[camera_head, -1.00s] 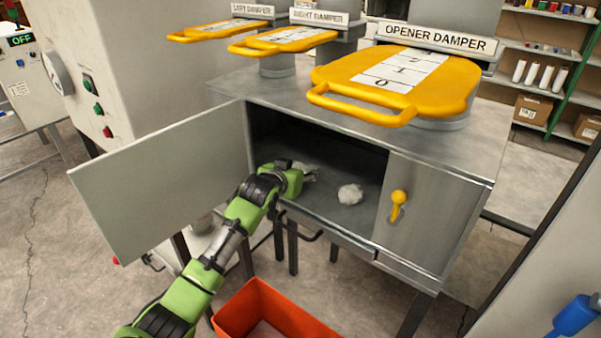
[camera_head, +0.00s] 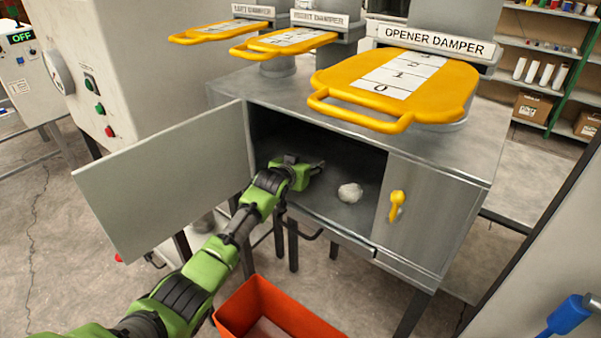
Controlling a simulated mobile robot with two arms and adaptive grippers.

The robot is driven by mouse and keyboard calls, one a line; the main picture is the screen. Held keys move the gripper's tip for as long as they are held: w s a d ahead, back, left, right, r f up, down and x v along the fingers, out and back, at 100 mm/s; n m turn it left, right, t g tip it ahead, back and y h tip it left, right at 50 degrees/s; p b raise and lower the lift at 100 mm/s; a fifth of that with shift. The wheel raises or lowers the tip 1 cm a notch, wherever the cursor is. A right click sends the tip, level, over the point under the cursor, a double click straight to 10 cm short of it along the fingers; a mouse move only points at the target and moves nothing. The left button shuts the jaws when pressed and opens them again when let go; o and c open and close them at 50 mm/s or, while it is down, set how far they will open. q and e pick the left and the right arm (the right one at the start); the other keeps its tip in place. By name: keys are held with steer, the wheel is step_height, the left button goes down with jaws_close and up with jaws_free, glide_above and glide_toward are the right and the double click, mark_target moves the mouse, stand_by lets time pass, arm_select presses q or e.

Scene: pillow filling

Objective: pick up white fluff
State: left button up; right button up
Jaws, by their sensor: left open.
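A small clump of white fluff (camera_head: 350,192) lies on the floor of the open metal cabinet (camera_head: 335,218), right of the middle of the opening. My left gripper (camera_head: 318,168) is inside the cabinet opening, a little to the left of the fluff and apart from it. It is open; its fingers are small and dark in the view, and I see nothing between them. My right gripper is not in the view.
The cabinet door (camera_head: 165,185) stands swung open to the left. A closed right door carries a yellow handle (camera_head: 397,205). An orange bin (camera_head: 270,312) stands on the floor below. Yellow damper plates (camera_head: 395,85) sit on top.

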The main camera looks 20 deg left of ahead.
arm_select(q)
steer(key=c, duration=1.1)
